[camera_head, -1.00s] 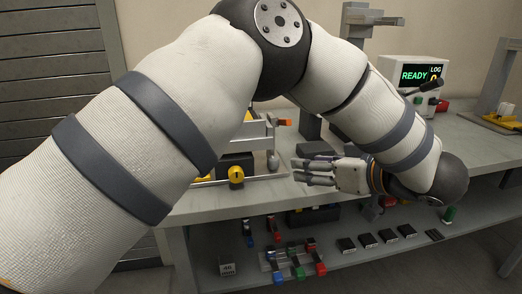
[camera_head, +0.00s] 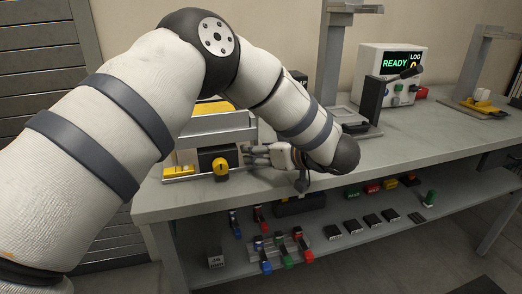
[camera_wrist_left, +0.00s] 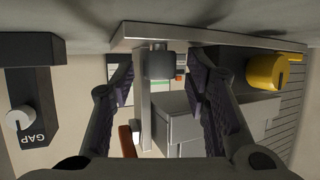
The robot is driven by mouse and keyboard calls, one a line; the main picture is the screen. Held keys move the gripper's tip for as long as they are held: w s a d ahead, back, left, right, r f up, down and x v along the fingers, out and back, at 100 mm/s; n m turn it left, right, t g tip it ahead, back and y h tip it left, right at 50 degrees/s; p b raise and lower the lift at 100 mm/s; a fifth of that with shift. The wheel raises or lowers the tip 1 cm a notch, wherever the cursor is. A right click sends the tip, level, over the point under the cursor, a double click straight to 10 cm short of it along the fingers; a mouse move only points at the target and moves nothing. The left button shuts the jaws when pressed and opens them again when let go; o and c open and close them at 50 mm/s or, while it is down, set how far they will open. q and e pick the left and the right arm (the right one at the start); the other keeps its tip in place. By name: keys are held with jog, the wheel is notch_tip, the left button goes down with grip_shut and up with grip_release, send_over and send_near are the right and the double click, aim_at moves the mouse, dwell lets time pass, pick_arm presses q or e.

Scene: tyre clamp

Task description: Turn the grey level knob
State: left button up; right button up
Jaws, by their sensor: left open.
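The grey knob (camera_wrist_left: 160,62) is a small dark grey block on the light metal fixture (camera_wrist_left: 145,100) in the left wrist view. It shows between the two fingers of my left gripper (camera_wrist_left: 160,76), with a gap on each side. In the head view the left gripper (camera_head: 252,154) is at the fixture's front right, beside the yellow knob (camera_head: 220,166). There its fingers hide the grey knob. The left gripper is open and empty. The yellow knob also shows at the right in the left wrist view (camera_wrist_left: 266,71). My right gripper is out of view.
A black box marked GAP (camera_wrist_left: 35,95) with a pale knob stands left in the wrist view. The READY display unit (camera_head: 392,70) stands at the bench's back. The lower shelf (camera_head: 345,243) holds several small coloured parts. The bench's front right is clear.

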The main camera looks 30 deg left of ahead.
pick_arm(q)
grip_shut()
jog(key=shift+w+f+n+g+b, duration=0.2)
jog(key=shift+f+n+g+b, duration=0.1)
jog(key=shift+n+g+b, duration=0.25)
jog(key=shift+r+g+y, duration=0.1)
jog(key=shift+g+y, duration=0.2)
jog(key=shift+g, duration=0.05)
jog(key=shift+s+r+n, duration=0.1)
jog(key=shift+r+n, duration=0.1)
jog(key=shift+n, duration=0.05)
grip_release()
jog(key=shift+d, duration=0.1)
jog(key=v, duration=1.2)
